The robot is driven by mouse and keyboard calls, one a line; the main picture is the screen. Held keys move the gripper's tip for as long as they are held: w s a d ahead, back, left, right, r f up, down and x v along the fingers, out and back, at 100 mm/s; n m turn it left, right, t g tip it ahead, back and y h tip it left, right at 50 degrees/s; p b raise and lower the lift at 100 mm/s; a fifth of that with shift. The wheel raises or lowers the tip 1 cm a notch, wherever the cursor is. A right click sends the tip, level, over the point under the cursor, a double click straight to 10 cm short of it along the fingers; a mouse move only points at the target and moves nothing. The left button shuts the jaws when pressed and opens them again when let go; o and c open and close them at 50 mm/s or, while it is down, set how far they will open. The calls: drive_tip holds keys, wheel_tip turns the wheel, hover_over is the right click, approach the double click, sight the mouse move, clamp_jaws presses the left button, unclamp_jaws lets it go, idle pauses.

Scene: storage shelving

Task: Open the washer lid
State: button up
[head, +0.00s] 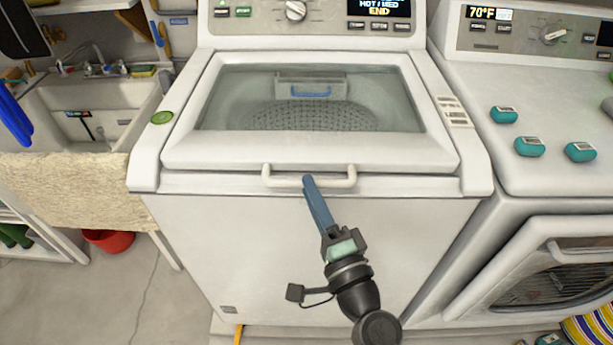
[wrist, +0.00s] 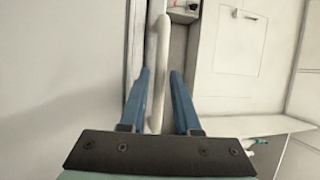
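The washer (head: 290,240) is a white top-loader. Its lid (head: 310,152), with a glass window, lies closed on top. A white bar handle (head: 340,180) runs along the lid's front edge; it also shows in the wrist view (wrist: 156,60). My gripper (head: 308,181) reaches up from the front, its blue fingertips at the middle of the handle. In the wrist view my gripper (wrist: 161,76) is open, with the handle bar between the two fingers, nearer the left one. A clear gap shows on the right finger's side. I cannot tell whether the left finger touches the bar.
A second white machine (head: 545,130) stands close on the right, with several teal items (head: 529,147) on top. A sink (head: 100,110) is at the left, with a red bucket (head: 108,241) below. A green round item (head: 162,117) lies beside the lid. Floor is clear front left.

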drive_tip(key=shift+x, duration=1.35)
clamp_jaws()
idle(0.4)
